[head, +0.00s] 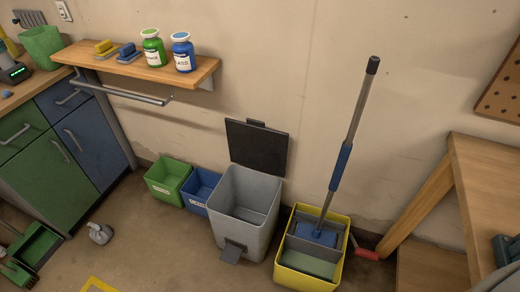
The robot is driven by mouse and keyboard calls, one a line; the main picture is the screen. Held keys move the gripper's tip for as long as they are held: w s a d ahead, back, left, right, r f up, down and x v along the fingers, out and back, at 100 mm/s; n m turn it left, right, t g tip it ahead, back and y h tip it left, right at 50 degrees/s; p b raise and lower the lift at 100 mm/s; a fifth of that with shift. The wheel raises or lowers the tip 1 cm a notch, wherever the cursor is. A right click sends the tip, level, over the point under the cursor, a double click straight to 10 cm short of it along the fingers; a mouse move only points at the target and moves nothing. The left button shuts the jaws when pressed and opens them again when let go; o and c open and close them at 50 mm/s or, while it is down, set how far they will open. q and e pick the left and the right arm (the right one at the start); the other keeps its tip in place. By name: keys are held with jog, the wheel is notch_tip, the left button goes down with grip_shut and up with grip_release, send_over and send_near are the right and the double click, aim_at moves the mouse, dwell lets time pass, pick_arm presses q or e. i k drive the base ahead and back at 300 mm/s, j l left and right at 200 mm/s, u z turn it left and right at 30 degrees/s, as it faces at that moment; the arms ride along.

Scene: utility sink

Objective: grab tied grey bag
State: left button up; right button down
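A small tied grey bag (100,233) sits on the floor at the lower left, in front of the cabinets. Its knotted top points up. Nothing touches it or covers it. Neither of my grippers shows in the head view.
A grey pedal bin (237,235) stands open, its dark lid (257,145) raised against the wall; no bag shows inside. Green (166,182) and blue (198,187) bins stand left of it, a yellow mop bucket (336,275) right. A green dustpan (36,245) lies left of the bag.

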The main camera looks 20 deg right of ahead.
aim_at(101, 234)
jog(key=u, duration=1.15)
jog(key=i+j+z, duration=0.2)
jog(key=i, duration=0.25)
jog(key=i+j+z, duration=0.2)
jog(key=i, duration=0.3)
jog(key=i+j+z, duration=0.2)
jog(key=i+j, duration=0.15)
jog(key=i, duration=0.05)
